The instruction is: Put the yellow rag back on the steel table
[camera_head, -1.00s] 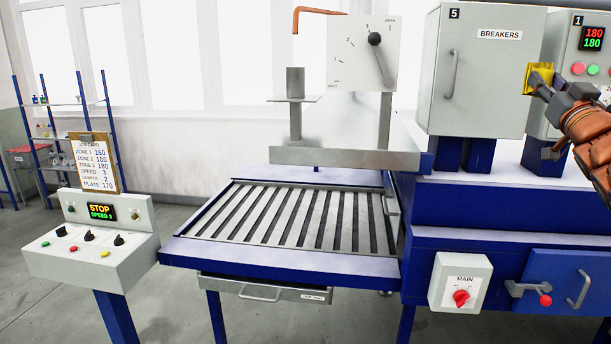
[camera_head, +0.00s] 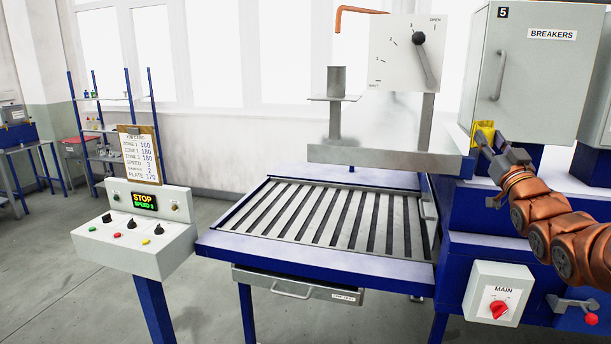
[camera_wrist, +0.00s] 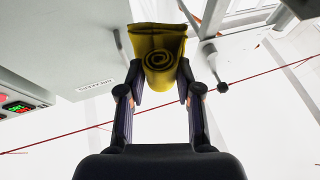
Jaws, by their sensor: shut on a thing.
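The yellow rag (camera_head: 484,131) is a rolled cloth held in the tips of my gripper (camera_head: 492,147), in front of the breakers cabinet's lower left corner in the head view. In the wrist view the rag (camera_wrist: 158,55) shows its spiral end between the two fingers of my gripper (camera_wrist: 160,82), which are shut on it. No surface shows under the rag. I cannot tell which thing is the steel table; a blue table (camera_head: 22,148) stands at the far left, partly cut off.
The breakers cabinet (camera_head: 525,85) stands close behind my gripper. A slatted bed (camera_head: 320,218) with a blue frame lies in the middle, with a damper dial plate (camera_head: 405,60) above. A control console (camera_head: 135,240) stands left. Grey floor (camera_head: 60,270) is open at the left.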

